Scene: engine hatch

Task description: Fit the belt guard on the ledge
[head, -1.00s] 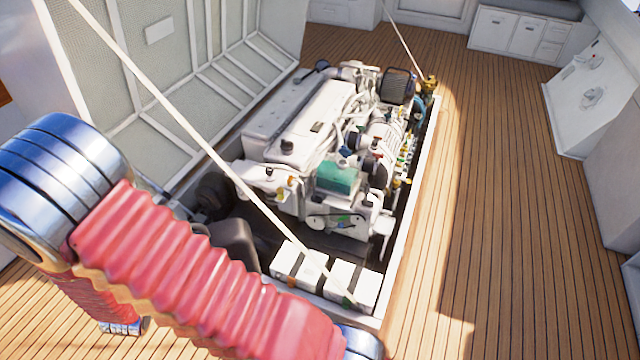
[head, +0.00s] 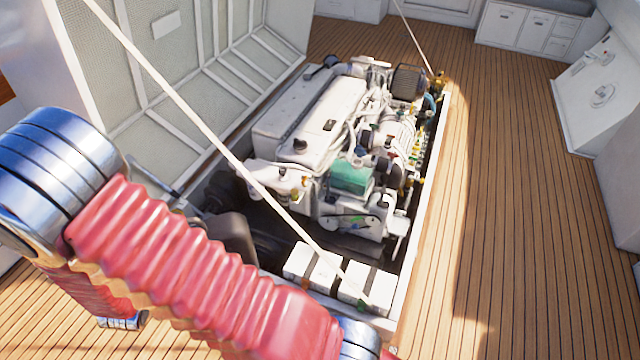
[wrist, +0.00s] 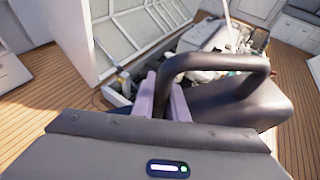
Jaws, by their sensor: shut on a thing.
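My gripper (wrist: 164,100) shows in the wrist view, with two pale purple fingers shut on a dark grey piece with a looped handle, which I take to be the belt guard (wrist: 235,104). The guard is held above the deck, in front of the open engine hatch, and covers part of the engine in that view. My gripper and the guard are out of the head view. The white engine (head: 315,115) sits in the hatch, with a belt and pulleys (head: 352,222) at its near end. I cannot make out which surface is the ledge.
The raised hatch lid (head: 190,70) stands at the left, with a pale stay running diagonally across the opening. White boxes (head: 325,272) sit at the hatch's near end. Wooden deck (head: 500,200) is clear at the right, up to white cabinets (head: 525,32).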

